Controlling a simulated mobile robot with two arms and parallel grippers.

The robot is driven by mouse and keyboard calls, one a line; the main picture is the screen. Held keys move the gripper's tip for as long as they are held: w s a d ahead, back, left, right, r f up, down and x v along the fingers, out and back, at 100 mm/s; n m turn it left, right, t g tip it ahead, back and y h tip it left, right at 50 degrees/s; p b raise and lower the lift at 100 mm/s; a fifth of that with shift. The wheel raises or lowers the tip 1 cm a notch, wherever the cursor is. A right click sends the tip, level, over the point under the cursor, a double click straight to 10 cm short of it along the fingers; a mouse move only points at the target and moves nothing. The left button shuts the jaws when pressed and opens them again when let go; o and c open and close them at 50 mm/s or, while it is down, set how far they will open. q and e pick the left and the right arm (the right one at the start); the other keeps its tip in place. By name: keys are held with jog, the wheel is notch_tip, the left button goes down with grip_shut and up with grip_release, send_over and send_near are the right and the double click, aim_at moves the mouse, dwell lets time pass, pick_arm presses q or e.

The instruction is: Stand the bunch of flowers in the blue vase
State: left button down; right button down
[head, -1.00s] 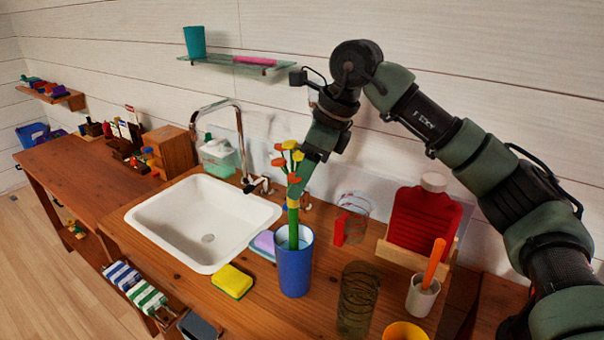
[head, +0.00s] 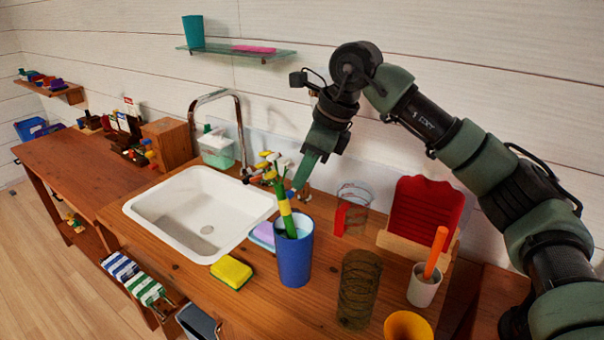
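The blue vase (head: 294,262) stands upright on the wooden counter, right of the sink. The bunch of flowers (head: 286,213) has its green stems inside the vase mouth, with a yellow band around them. It leans to the upper left, its blooms above the rim; the stem ends are hidden in the vase. My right gripper (head: 303,176) comes down from above, just behind and right of the blooms. Its fingers overlap in this view, so I cannot tell whether they are open or touch the flowers. My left gripper is not in view.
A white sink (head: 190,222) with a tap lies to the left. A yellow sponge (head: 232,272) is left of the vase. A dark transparent glass (head: 358,290), a white cup (head: 424,287) and a red ridged object (head: 424,215) stand to the right. A glass shelf (head: 225,53) hangs above.

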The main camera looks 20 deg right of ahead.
jog(key=shift+c, duration=2.4)
grip_release()
jog(key=shift+r, duration=0.1)
jog(key=p+v, duration=0.6)
jog(key=v, duration=0.3)
jog(key=shift+d+r, duration=0.15)
jog(key=shift+r, duration=0.2)
jog(key=shift+s+f, duration=0.1)
jog(key=shift+s, duration=0.05)
